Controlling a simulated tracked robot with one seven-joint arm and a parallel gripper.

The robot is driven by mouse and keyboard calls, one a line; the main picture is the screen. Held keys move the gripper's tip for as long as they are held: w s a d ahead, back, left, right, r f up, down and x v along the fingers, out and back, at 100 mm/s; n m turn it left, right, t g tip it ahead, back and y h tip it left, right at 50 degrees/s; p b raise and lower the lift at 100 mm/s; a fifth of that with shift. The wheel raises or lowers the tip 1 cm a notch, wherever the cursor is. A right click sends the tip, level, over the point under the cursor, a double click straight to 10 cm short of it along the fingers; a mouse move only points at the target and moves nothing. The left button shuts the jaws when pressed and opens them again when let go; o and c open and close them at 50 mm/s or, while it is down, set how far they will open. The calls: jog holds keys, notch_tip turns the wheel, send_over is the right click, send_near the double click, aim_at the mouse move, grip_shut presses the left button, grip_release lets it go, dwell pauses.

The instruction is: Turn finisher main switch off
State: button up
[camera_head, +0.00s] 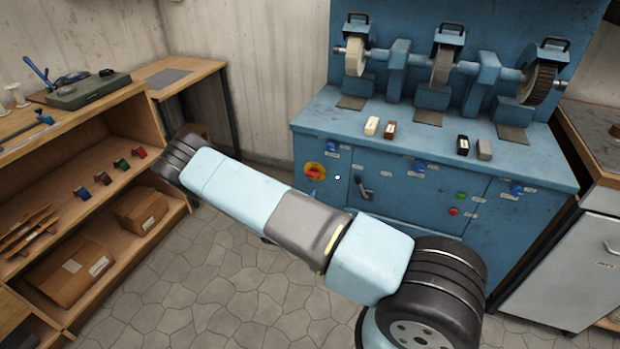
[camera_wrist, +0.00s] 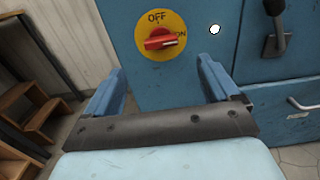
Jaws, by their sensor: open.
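The finisher main switch is a red rotary knob on a yellow round plate on the blue finisher's front. It shows in the wrist view (camera_wrist: 160,42) and in the head view (camera_head: 315,171). OFF is printed at the top of the plate and ON at its right. The knob lies roughly level, its white-marked end pointing right towards ON. My gripper (camera_wrist: 158,76) is open and empty, its blue fingers spread wide. In the wrist view the knob appears above and between the fingertips, not touched.
The blue finisher (camera_head: 380,140) carries several wheels and small blocks on top. A dark lever handle (camera_head: 363,188) sits right of the switch, with green and red buttons (camera_head: 457,203) further right. A wooden shelf (camera_head: 100,170) stands left. My arm crosses the floor in front.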

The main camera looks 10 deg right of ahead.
aim_at(311, 176)
jog(key=x, duration=1)
jog(key=shift+w+d, duration=0.2)
jog(key=shift+w, duration=0.1)
jog(key=c, duration=1.1)
jog(key=shift+o, duration=0.2)
jog(key=shift+a, duration=0.1)
